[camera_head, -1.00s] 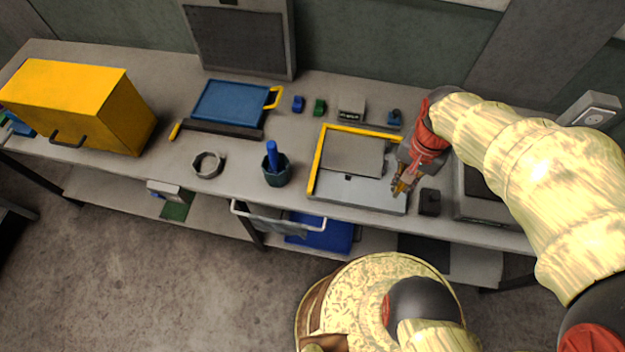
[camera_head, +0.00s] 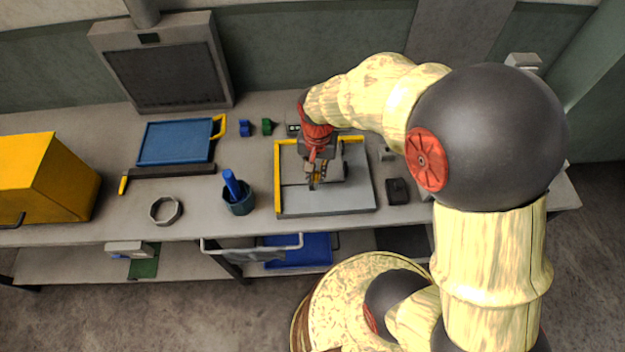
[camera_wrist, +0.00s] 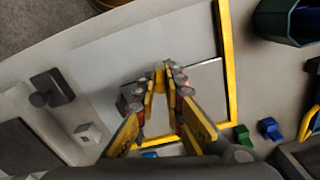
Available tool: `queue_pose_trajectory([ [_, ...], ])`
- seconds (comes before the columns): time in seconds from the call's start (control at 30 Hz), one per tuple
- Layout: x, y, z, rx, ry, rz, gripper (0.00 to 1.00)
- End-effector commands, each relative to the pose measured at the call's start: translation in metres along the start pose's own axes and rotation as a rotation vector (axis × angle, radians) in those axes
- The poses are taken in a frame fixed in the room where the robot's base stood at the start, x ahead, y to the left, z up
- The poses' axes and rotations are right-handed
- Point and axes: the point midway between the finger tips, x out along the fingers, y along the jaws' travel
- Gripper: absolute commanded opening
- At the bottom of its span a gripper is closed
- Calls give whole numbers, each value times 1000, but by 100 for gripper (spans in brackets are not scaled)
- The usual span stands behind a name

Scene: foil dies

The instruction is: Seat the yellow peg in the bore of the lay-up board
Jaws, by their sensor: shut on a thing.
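The lay-up board (camera_head: 345,200) is a pale grey plate with a yellow fence along its left and back edges. It also shows in the wrist view (camera_wrist: 100,65). My gripper (camera_head: 313,186) is over the board, left of its middle. In the wrist view my gripper's fingers (camera_wrist: 160,82) close together on the small yellow peg (camera_wrist: 159,72), of which only a little shows between the tips. In the head view the peg cannot be told from the fingers. The bore is hidden, and I cannot tell whether the peg touches the board.
A darker grey sheet (camera_wrist: 207,84) lies on the board beside the fingers. A black block (camera_head: 397,190) stands right of the board. A dark cup (camera_head: 239,203) with a blue-handled tool stands left. Small blue (camera_head: 244,128) and green (camera_head: 267,126) blocks lie behind.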

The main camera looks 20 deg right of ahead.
Motion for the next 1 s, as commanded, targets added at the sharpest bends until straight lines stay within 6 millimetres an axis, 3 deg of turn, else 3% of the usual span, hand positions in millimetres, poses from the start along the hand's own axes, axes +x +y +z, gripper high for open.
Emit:
queue_pose_trajectory([
  [0.27, 16, -11, -7, 1, -1, 0, 0],
  [0.5, 48, -12, -8, 1, -1, 1, 0],
  [0.9, 52, -13, -8, 1, 0, 0, 0],
  [0.93, 52, -13, -8, 1, 0, 0, 11],
  [1.0, 52, -13, -8, 1, 0, 0, 15],
])
